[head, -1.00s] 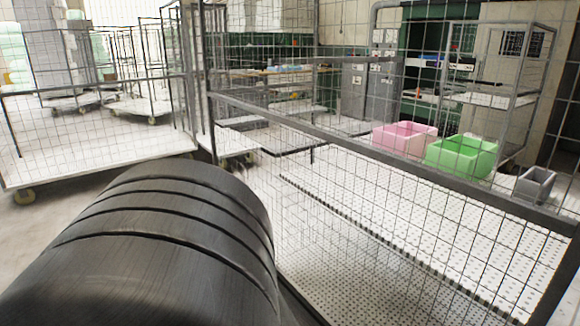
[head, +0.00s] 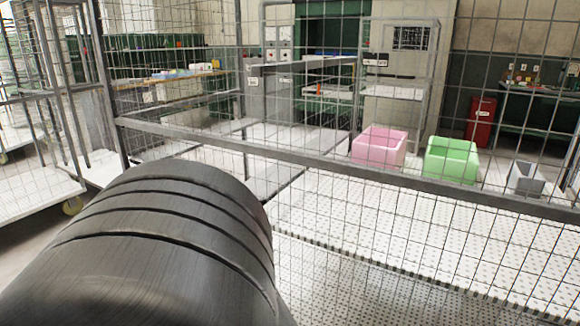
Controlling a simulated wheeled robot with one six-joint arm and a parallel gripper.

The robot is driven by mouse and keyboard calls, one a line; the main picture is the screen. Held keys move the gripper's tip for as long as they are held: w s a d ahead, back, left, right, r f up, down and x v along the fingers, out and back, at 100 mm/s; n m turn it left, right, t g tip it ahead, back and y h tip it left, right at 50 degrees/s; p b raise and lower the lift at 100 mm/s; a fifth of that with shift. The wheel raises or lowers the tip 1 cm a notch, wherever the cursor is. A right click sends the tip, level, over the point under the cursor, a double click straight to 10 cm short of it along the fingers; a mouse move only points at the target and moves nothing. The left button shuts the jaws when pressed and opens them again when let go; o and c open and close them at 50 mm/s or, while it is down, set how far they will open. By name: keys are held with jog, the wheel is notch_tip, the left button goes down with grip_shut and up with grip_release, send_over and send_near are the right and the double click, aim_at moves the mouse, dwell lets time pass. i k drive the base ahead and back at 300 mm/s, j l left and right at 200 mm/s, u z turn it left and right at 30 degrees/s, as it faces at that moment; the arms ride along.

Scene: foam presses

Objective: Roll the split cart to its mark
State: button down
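A wire-mesh cart stands close in front of me, its grey top rail (head: 330,165) crossing the view. Behind the mesh lies a white perforated deck (head: 400,240) with a dark line along it. I take this for the split cart, but cannot be sure. A pink bin (head: 379,147), a green bin (head: 450,159) and a small grey bin (head: 525,177) show through the mesh; whether they rest on the deck is unclear. My gripper is out of view; only a black rounded part of my own body fills the lower left. No floor mark is visible.
Behind are a workbench (head: 165,78), a grey cabinet (head: 268,95), a tall rack (head: 432,75) and a red cabinet (head: 481,122). Some bare floor shows at lower left.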

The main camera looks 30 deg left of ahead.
aim_at(366, 245)
jog(key=j+z, duration=0.15)
jog(key=j, duration=0.35)
jog(key=k+j+z, duration=0.2)
jog(key=j, duration=0.25)
jog(key=j+z, duration=0.15)
jog(key=j, duration=0.35)
jog(key=k+j+z, duration=0.15)
jog(key=j, duration=0.35)
jog(key=k+j+z, duration=0.15)
jog(key=j, duration=0.3)
jog(key=j+z, duration=0.15)
jog(key=j, duration=0.25)
jog(key=k+j+z, duration=0.15)
jog(key=j, duration=0.2)
jog(key=j+z, duration=0.15)
jog(key=j, duration=0.25)
jog(key=k+j+z, duration=0.2)
jog(key=j, duration=0.15)
jog(key=k+j+z, duration=0.15)
jog(key=j, duration=0.2)
jog(key=k+j+z, duration=0.15)
jog(key=j, duration=0.2)
jog(key=i+j+z, duration=0.2)
jog(key=j, duration=0.2)
jog(key=k, duration=0.05)
